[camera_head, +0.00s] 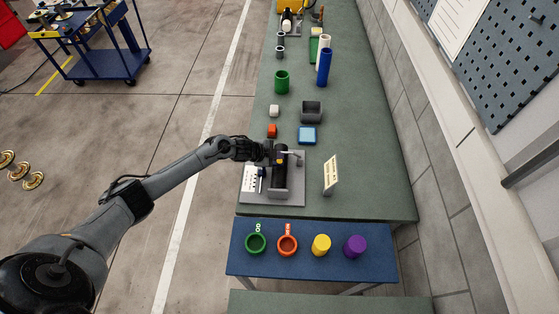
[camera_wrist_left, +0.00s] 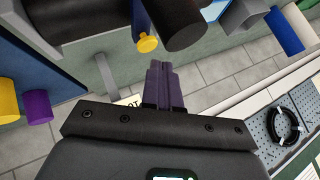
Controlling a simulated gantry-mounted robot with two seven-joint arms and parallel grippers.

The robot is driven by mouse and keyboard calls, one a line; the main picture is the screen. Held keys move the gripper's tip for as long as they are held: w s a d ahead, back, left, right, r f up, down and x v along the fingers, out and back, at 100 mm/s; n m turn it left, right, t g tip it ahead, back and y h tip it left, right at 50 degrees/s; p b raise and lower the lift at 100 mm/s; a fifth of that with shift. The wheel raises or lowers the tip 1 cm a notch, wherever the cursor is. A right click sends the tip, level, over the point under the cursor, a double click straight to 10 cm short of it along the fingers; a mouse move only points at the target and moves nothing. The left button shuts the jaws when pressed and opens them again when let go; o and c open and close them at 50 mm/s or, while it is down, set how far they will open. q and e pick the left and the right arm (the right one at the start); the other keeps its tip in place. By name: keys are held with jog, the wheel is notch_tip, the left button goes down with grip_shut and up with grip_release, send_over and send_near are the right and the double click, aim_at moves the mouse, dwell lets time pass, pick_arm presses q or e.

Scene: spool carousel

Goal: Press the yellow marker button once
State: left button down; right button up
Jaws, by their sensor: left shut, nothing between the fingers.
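The yellow marker button (camera_wrist_left: 147,44) is a small round yellow knob on a short stem in the left wrist view, between two dark cylinders. A small yellow patch (camera_head: 279,161) shows on the black device (camera_head: 279,180) in the head view; it looks like the same button. My left gripper (camera_head: 267,152) is at the upper left of this device. In the left wrist view my left gripper's fingers (camera_wrist_left: 160,72) are shut and empty, with the tips just below and right of the button. I cannot tell whether they touch. My right gripper is not in view.
The device stands on a grey plate (camera_head: 296,199) on the green bench (camera_head: 350,140), beside a small sign (camera_head: 330,175). A blue-topped box (camera_head: 307,135) and an orange block (camera_head: 272,131) lie behind. A blue shelf (camera_head: 380,265) in front carries green, orange, yellow and purple pieces.

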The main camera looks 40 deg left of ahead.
aim_at(278, 162)
pick_arm(q)
jog(key=shift+f, duration=0.2)
dwell(0.4)
jog(key=shift+f+b, duration=0.25)
jog(key=shift+b, duration=0.1)
jog(key=shift+f, duration=0.25)
dwell(0.5)
jog(key=shift+f+b, duration=0.3)
jog(key=shift+b, duration=0.1)
jog(key=shift+r, duration=0.1)
dwell(0.4)
jog(key=shift+r+p, duration=0.9)
notch_tip(278, 162, up, 5)
jog(key=p, duration=0.4)
